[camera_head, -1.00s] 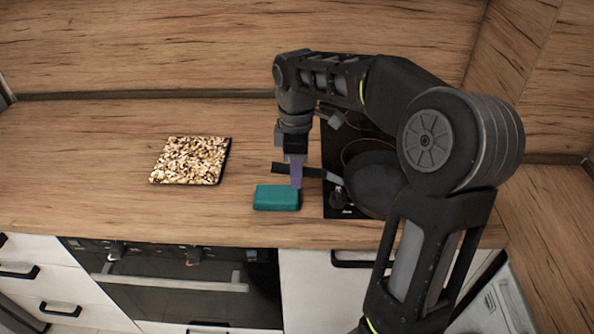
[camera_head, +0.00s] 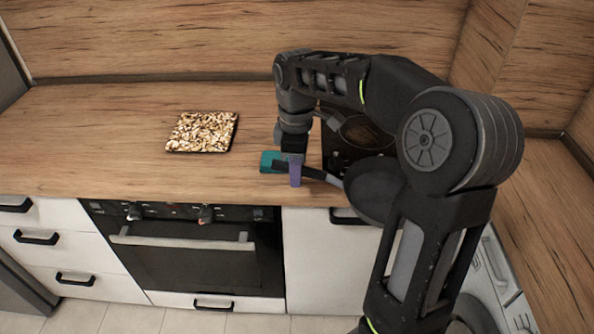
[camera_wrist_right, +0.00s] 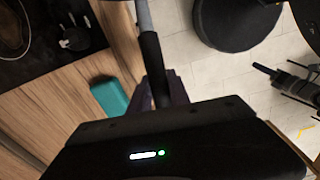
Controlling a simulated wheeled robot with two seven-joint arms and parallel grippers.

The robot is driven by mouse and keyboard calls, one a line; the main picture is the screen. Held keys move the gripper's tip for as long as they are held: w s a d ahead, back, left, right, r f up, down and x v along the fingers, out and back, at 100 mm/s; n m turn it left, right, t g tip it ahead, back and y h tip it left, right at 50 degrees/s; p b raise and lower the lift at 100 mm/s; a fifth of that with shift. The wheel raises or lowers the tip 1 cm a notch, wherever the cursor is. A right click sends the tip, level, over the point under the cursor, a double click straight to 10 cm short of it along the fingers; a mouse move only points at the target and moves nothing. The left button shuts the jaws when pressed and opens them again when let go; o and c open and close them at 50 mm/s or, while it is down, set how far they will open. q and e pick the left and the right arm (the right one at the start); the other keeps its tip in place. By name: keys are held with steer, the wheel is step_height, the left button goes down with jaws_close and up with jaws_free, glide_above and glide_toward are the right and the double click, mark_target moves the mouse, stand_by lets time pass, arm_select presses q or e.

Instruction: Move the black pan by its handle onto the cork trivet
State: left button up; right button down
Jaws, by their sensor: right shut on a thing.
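The black pan (camera_head: 367,190) is held by its handle (camera_head: 322,177) in my right gripper (camera_head: 295,172), which is shut on the handle. My arm hides part of the pan in the head view. In the right wrist view the pan (camera_wrist_right: 235,22) hangs over the pale floor, beyond the counter's front edge, with the handle (camera_wrist_right: 152,55) running down to the jaws. The cork trivet (camera_head: 202,132), a mottled tan and cream square with a dark edge, lies bare on the counter, left of the gripper. My left gripper is not in view.
A teal block (camera_head: 268,161) lies on the counter close behind and left of my right gripper; it also shows in the right wrist view (camera_wrist_right: 110,97). The black hob (camera_head: 345,150) is partly hidden by my arm. The counter (camera_head: 90,135) around the trivet is clear.

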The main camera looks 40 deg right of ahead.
mark_target(278, 170)
steer(key=shift+w+d+f+m, duration=0.15)
steer(key=shift+w+d+m, duration=0.1)
steer(key=shift+w+m, duration=0.25)
steer(key=shift+m, duration=0.3)
steer(key=shift+w+a+m, duration=0.25)
steer(key=shift+m, duration=0.75)
steer(key=w+a+m, duration=0.1)
steer(key=w+a+f+m, duration=0.1)
steer(key=m, duration=0.1)
steer(key=shift+w+f, duration=0.1)
steer(key=shift+w, duration=0.2)
steer(key=w+a+f+m, duration=0.1)
steer(key=w+a+f, duration=0.1)
steer(key=a, duration=0.5)
steer(key=w+a+f+m, duration=0.1)
steer(key=w+a+f, duration=0.1)
steer(key=a+f, duration=0.3)
steer(key=a, duration=0.3)
steer(key=shift+w+a, duration=0.2)
